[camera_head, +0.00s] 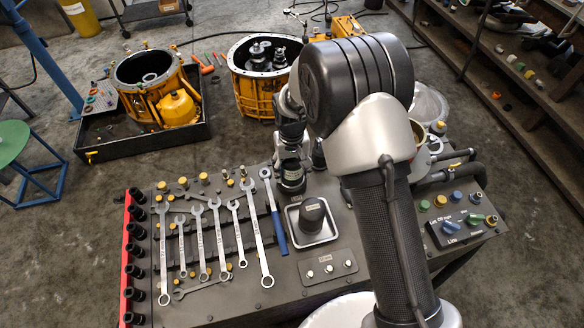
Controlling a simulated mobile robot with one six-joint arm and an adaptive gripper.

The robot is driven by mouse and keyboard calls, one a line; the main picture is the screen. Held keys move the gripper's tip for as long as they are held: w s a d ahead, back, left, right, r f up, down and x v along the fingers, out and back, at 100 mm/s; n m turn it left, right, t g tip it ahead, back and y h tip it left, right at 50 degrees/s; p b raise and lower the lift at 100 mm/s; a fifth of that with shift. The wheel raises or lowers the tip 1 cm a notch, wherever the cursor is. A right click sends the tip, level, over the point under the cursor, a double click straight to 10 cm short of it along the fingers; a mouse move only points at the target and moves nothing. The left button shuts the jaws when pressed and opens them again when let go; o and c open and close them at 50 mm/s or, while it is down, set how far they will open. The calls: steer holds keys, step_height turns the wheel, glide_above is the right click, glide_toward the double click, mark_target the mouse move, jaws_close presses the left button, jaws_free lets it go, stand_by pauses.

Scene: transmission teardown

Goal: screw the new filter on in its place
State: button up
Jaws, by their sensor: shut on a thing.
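My gripper (291,150) shows only in part, low over the back of the bench, left of my arm's large elbow. It is shut on what looks like the new filter (292,178), a dark cylinder with a pale band. The finger contact is too small to make out. A second dark, rounded cylinder (313,213) stands in a shallow pale tray (327,236) on the bench, just in front of the gripper. I cannot tell whether it is a filter. The filter's seat cannot be made out; my arm covers much of the bench's back right.
Wrenches (220,240) lie across the bench's left half, beside a red rail of sockets (133,262). A control panel (461,228) is at the right. Yellow housings stand on the floor behind, one in a black tray (80,150). Shelves (505,95) line the right.

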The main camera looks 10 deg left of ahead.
stand_by(0.8)
steer(key=o, duration=1.5)
steer(key=shift+o, duration=0.3)
steer(key=o, duration=0.3)
step_height(320, 180, up, 7)
steer(key=p, duration=0.4)
steer(key=shift+c, duration=0.5)
